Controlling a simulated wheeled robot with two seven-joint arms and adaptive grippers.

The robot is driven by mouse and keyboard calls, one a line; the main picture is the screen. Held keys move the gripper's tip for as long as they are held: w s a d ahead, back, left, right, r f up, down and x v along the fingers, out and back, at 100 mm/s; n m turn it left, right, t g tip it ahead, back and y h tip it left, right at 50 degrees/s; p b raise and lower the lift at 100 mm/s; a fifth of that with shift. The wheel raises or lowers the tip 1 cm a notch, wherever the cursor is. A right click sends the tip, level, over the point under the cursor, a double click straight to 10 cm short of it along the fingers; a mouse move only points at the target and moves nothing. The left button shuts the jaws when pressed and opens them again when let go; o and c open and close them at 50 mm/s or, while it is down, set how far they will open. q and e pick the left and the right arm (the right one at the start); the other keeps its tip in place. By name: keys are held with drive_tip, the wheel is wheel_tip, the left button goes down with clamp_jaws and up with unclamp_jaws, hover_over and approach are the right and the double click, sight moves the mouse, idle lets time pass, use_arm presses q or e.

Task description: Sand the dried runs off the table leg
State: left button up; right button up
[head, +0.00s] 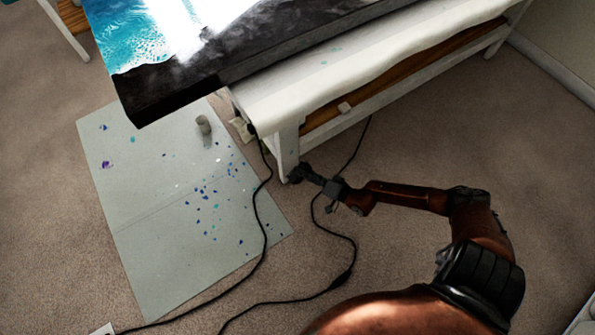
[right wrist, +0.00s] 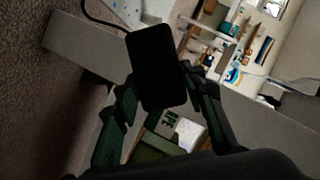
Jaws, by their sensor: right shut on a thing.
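The white table leg (head: 287,150) stands at the near corner of the table. In the right wrist view, a pale beam (right wrist: 85,48), apparently this leg, runs diagonally behind the gripper. My right gripper (head: 297,173) is beside the lower part of the leg. It is shut on a dark rectangular block (right wrist: 157,65), probably the sander, which sits between the fingers in the wrist view. The block overlaps the leg there; I cannot tell whether they touch. The block is hard to make out in the head view. Dried runs on the leg are not discernible. My left gripper is not in view.
A grey-green floor sheet (head: 150,215) with blue specks and a small grey cup (head: 204,125) lies left of the leg. Black cables (head: 265,225) cross the carpet near it. The resin slab (head: 165,92) overhangs above. Carpet on the right is clear.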

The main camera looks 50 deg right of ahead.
drive_tip(key=shift+s+d+f, duration=0.3)
drive_tip(key=shift+d+f, duration=0.1)
drive_tip(key=shift+f, duration=0.15)
drive_tip(key=shift+d, duration=0.15)
drive_tip(key=shift+w+d+r+b, duration=0.1)
drive_tip(key=shift+w+r+b, duration=0.05)
drive_tip(key=shift+w+b, duration=0.35)
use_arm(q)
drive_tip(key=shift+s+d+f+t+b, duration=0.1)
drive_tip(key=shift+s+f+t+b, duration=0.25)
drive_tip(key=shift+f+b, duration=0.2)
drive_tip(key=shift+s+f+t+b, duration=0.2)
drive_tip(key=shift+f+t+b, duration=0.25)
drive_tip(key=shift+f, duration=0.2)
use_arm(e)
drive_tip(key=shift+w+d, duration=0.2)
drive_tip(key=shift+w, duration=0.6)
drive_tip(key=shift+w+d, duration=0.15)
drive_tip(key=shift+w, duration=0.65)
drive_tip(key=shift+w+d, duration=0.2)
drive_tip(key=shift+w, duration=0.6)
drive_tip(key=shift+w+d, duration=0.25)
drive_tip(key=shift+w, duration=0.75)
drive_tip(key=shift+s+d, duration=0.25)
drive_tip(key=shift+d, duration=0.75)
drive_tip(key=shift+s+d, duration=0.25)
drive_tip(key=shift+d, duration=0.7)
